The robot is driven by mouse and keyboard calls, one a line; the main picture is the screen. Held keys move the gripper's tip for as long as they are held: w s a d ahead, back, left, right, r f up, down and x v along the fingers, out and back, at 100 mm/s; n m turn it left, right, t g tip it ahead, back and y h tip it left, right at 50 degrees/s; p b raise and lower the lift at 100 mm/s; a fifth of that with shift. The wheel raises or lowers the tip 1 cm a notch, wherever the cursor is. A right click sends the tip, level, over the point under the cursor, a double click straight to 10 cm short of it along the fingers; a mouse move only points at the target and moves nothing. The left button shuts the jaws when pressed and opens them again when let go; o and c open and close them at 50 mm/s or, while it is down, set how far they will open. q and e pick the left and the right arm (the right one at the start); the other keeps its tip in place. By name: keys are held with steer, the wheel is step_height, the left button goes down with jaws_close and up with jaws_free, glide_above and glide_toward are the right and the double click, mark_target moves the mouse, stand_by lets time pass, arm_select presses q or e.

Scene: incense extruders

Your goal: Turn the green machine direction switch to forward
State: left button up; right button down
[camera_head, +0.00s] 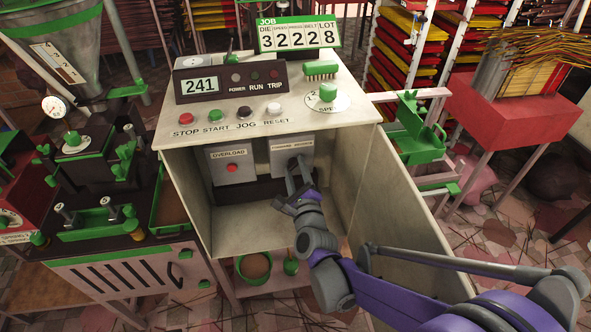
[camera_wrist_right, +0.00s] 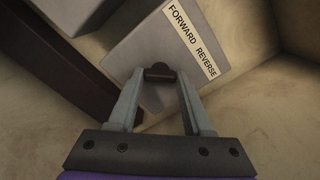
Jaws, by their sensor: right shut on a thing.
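The direction switch box (camera_head: 283,157), a grey box with a white FORWARD REVERSE label, is mounted inside the open front of the pale machine cabinet (camera_head: 212,140). In the right wrist view, the box (camera_wrist_right: 160,48) carries a small dark switch knob (camera_wrist_right: 159,74). My right gripper (camera_head: 295,172) reaches into the cabinet. In the wrist view, its fingertips (camera_wrist_right: 157,76) are closed on both sides of the knob. The fingers hide part of the knob, and I cannot tell which way it is set. My left gripper is not in view.
A grey OVERLOAD box (camera_head: 231,164) with a red button is left of the switch. Cabinet side walls (camera_head: 371,190) flank my arm. Above are coloured buttons (camera_head: 215,115) and a green SPEED dial (camera_head: 327,93). A hopper machine (camera_head: 62,40) stands left.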

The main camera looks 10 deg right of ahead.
steer(key=n, duration=0.8)
steer(key=shift+n, duration=0.3)
steer(key=n, duration=0.4)
steer(key=shift+n, duration=0.3)
steer(key=shift+r+n, duration=0.1)
steer(key=shift+n, duration=2.1)
steer(key=shift+c, duration=1.6)
jaws_free()
steer(key=s+p, duration=0.1)
steer(key=s, duration=1)
